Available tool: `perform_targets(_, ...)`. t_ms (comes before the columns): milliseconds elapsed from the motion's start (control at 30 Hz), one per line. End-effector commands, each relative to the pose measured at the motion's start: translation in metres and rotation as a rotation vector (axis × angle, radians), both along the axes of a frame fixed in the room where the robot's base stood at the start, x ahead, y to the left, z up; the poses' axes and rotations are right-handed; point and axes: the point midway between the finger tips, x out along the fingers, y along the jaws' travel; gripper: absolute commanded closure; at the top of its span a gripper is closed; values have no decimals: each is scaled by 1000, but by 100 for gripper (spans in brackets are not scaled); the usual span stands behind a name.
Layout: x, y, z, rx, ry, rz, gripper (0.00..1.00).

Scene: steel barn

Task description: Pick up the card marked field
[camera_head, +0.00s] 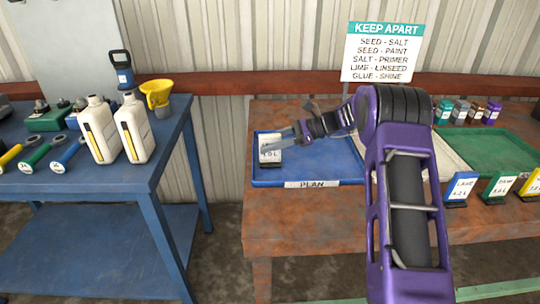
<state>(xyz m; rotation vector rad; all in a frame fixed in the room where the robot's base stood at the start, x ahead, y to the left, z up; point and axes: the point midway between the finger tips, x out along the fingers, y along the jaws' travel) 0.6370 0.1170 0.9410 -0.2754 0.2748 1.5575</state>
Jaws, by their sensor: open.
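A small white card on a dark stand (270,156) stands in the blue tray labelled PLAN (345,167), at its left end. Its lettering is partly covered by my gripper, so I cannot read its word; an ending like "0 L" shows. My gripper (277,141) is open, with its fingers pointing left across the top of this card. I cannot tell whether they touch it. More cards stand at the table's front right: a blue-edged one (462,187), a green-edged one (500,187) and a yellow-edged one (530,184). Their small words are hard to read; none clearly says field.
A white tray (435,160), partly behind my arm, and a green tray (490,150) lie right of the blue one. Several small containers (461,111) stand behind. A KEEP APART sign (383,52) stands at the back. A blue bench (100,184) with white bottles (133,127) is at left.

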Motion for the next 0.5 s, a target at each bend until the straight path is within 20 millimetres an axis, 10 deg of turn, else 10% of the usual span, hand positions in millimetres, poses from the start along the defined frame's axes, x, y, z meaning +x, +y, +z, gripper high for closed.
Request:
perform_targets(100,0,-1,0,0,0,-1,45)
perform_targets(400,0,-1,1,0,0,-1,99)
perform_targets(500,0,-1,1,0,0,-1,100)
